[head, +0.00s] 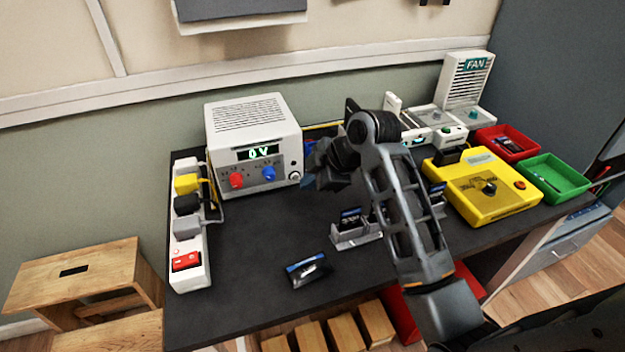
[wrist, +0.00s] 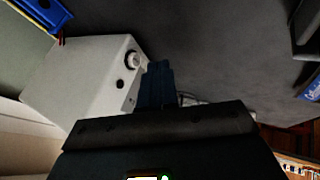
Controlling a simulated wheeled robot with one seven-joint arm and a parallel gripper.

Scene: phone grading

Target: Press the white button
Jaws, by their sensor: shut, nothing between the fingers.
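The white power supply (head: 252,140) stands at the back left of the bench, its display reading 0 V. A small round white button (head: 295,176) with a dark ring sits at the lower right of its front. In the wrist view the white button (wrist: 133,60) shows on the white housing (wrist: 85,75), just left of my fingertips. My gripper (head: 308,172) is shut and empty, pointing left close to the front right corner of the supply. Its shut fingers (wrist: 157,72) also show in the wrist view. A small gap seems to lie between fingertips and button; contact is hard to judge.
Red and blue knobs (head: 252,177) sit left of the button. A power strip (head: 190,240) with plugs lies at the left edge. A phone (head: 307,270) and a grey stand (head: 355,232) are in front. A yellow box (head: 482,188) and red and green trays (head: 555,178) stand right.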

